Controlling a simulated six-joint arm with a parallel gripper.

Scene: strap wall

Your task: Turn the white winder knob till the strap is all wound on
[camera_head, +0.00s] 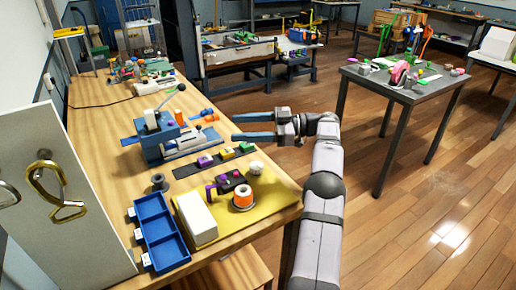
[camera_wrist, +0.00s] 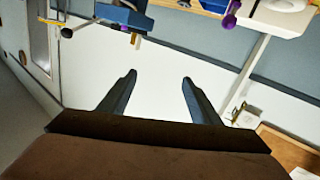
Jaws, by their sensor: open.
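My gripper (camera_head: 235,127) is open and empty, its two blue fingers pointing left over the right edge of the wooden bench. In the wrist view its fingers (camera_wrist: 158,78) are spread with nothing between them. A small white round piece (camera_head: 256,167) stands at the back of the yellow board, below and apart from my gripper; I cannot tell whether it is the winder knob. A gold-coloured looped piece (camera_head: 60,190), perhaps strap or metal, hangs on the white panel (camera_head: 75,235) at the left. No winder with strap on it can be made out clearly.
A blue fixture (camera_head: 150,150) stands left of my gripper. A blue tray (camera_head: 160,235), a white block (camera_head: 196,218) and an orange spool (camera_head: 243,202) are on the near bench. A grey table (camera_head: 425,90) stands right, with open floor between.

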